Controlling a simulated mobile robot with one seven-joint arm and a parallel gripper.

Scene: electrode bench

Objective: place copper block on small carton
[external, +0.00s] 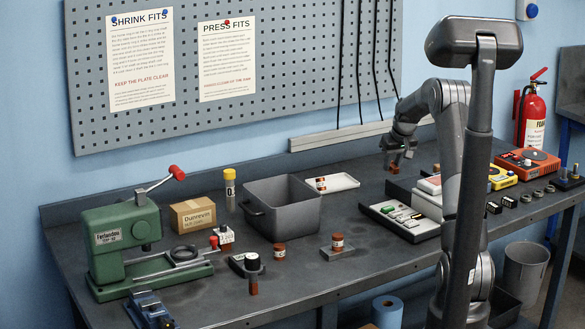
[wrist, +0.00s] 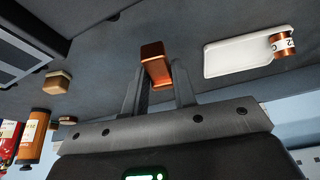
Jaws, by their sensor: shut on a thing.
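The copper block (wrist: 155,62) is held between the two fingers of my gripper (wrist: 160,82) in the wrist view. In the external view my gripper (external: 401,155) is at the back right of the bench, with the copper block (external: 394,169) low between its fingers. Whether the block touches the bench is hard to tell. The small carton (external: 193,215), brown with a printed label, stands upright at the left, behind the green press and well away from my gripper. Its top looks bare. I cannot make it out in the wrist view.
A white tray (external: 345,181) with a copper-coloured cylinder (wrist: 283,44) lies left of my gripper. The grey bin (external: 284,212) and yellow-capped bottle (external: 230,190) stand between it and the carton. The green press (external: 122,240) and a parts tray (external: 400,222) are also there.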

